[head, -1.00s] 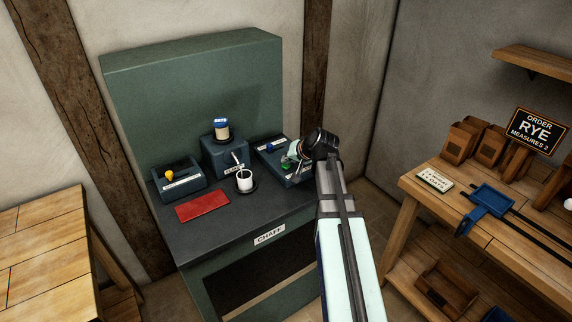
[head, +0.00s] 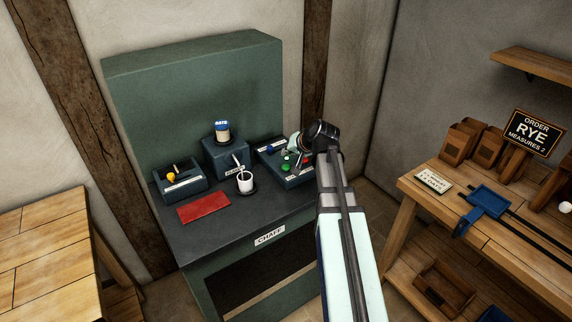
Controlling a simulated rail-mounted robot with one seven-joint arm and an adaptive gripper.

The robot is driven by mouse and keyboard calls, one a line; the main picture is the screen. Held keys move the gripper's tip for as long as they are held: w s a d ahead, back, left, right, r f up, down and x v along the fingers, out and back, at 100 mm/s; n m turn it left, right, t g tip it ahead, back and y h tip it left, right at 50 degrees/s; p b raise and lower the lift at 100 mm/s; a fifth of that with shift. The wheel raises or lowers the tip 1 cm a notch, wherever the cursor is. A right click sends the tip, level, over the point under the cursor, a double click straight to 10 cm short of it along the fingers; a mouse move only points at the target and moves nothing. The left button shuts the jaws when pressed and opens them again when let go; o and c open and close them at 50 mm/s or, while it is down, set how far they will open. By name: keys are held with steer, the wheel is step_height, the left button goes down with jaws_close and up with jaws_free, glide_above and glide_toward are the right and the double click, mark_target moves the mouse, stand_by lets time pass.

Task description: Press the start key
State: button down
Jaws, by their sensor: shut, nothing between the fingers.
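A dark control box (head: 299,182) sits at the right of the green machine's top. A round green key (head: 285,168) shows on its sloped face, with a red spot beside it; the label there is too small to read. My gripper (head: 301,160) is over the right part of this box, its fingers shut and empty. My wrist and forearm come in from the lower right and hide part of the box. The fingertips look beside the green key; I cannot tell whether they touch anything.
A blue knob (head: 271,149) stands behind the keys. Left of them are a white cup (head: 245,181), a spool-like dial (head: 222,131), a yellow-knobbed lever box (head: 180,188) and a red mat (head: 203,207). A wooden bench (head: 485,240) stands right.

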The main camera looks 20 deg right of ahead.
steer(key=shift+r+p, duration=0.4)
steer(key=shift+r, duration=0.65)
